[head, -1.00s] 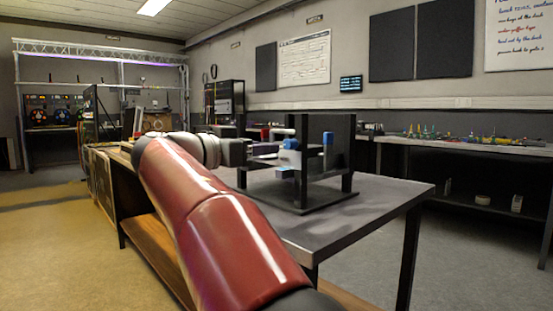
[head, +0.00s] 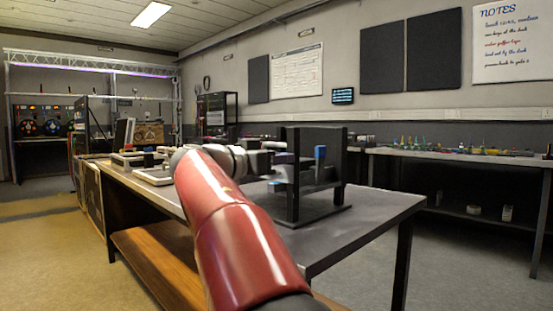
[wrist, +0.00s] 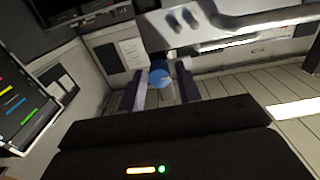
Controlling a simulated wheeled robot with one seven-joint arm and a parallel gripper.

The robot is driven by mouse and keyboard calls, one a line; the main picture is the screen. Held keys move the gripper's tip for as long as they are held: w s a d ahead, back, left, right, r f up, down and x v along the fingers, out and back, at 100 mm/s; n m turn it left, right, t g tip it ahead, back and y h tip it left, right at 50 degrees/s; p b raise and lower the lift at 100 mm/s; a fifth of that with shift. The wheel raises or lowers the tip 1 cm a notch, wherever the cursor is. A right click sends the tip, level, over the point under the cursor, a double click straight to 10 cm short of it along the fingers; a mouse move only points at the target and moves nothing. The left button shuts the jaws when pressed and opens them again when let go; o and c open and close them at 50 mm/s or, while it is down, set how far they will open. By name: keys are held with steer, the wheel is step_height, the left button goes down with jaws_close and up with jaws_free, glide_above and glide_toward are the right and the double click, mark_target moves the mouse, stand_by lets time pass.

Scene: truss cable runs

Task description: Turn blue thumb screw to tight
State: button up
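In the wrist view a round blue knob, which looks like the blue thumb screw (wrist: 160,77), sits between the two dark fingers of my gripper (wrist: 161,88). A narrow gap seems to show on each side of it, so the fingers look open around it. In the head view my gripper (head: 268,160) is at the left side of a black stand (head: 335,170) on the grey table. A blue piece (head: 320,153) is on the stand, and a lower blue part (head: 276,186) shows under my gripper. The screw itself cannot be clearly picked out there.
The grey table (head: 385,206) is bare to the right of the stand. Light-coloured devices (head: 137,160) stand on the bench behind my arm at the left. A long bench with small coloured items (head: 470,151) runs along the right wall.

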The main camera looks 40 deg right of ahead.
jaws_close()
steer(key=shift+n, duration=0.3)
steer(key=n+p, duration=0.5)
steer(key=n, duration=1.2)
steer(key=shift+w+f, duration=0.1)
steer(key=shift+w, duration=0.05)
steer(key=shift+n, duration=0.4)
steer(key=shift+o, duration=1.4)
jaws_free()
